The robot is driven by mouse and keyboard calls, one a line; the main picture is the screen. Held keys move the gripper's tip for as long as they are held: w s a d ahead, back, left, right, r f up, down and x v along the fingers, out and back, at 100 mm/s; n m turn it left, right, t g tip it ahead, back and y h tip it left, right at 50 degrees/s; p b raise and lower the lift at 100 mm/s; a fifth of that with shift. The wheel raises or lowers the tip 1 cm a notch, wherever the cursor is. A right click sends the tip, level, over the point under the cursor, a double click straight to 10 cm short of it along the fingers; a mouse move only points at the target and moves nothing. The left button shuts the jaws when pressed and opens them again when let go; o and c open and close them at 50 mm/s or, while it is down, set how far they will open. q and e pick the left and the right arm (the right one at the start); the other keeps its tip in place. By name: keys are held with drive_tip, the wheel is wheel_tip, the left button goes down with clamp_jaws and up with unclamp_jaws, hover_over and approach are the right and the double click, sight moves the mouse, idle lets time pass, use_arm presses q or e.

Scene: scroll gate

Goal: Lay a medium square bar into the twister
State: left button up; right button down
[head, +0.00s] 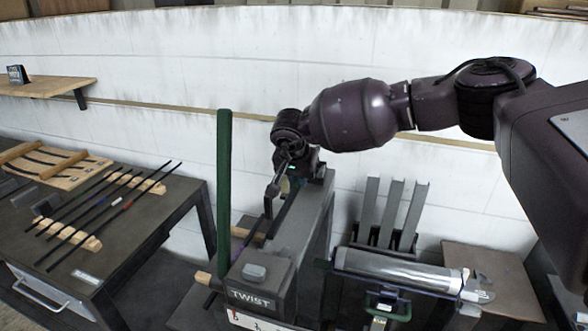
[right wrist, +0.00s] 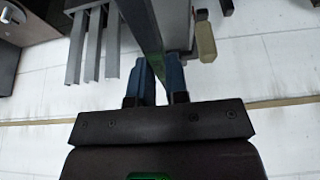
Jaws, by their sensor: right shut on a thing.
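The twister (head: 262,285), a dark grey machine with a "TWIST" label on its front, stands in the middle of the head view. A tall green bar (head: 223,180) rises at its left side. My right gripper (head: 275,188) is over the far part of the twister, pointing down. It is shut on a slim dark bar (head: 283,212) that slants toward the twister's front block. In the right wrist view, the blue fingers (right wrist: 160,80) close around a narrow piece with a green face (right wrist: 154,66). The bar's size and its contact with the twister are unclear. My left gripper is out of view.
A dark table (head: 165,208) at left holds several thin bars (head: 95,215) on wooden rests. Three grey upright channels (head: 390,210) stand right of the twister, behind a big grey cylinder (head: 395,272). A white wall (head: 200,60) closes off the back.

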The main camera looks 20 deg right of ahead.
drive_tip(key=shift+s+f+b, duration=0.15)
drive_tip(key=shift+f+b, duration=0.15)
drive_tip(key=shift+f, duration=0.05)
drive_tip(key=shift+f+b, duration=0.55)
drive_tip(key=shift+f, duration=0.55)
drive_tip(key=shift+f+b, duration=1.05)
drive_tip(key=shift+f, duration=0.85)
drive_tip(key=shift+f, duration=0.25)
drive_tip(key=c, duration=1.1)
unclamp_jaws()
drive_tip(key=shift+c, duration=0.2)
drive_tip(key=shift+o, duration=0.4)
drive_tip(key=shift+f, duration=0.1)
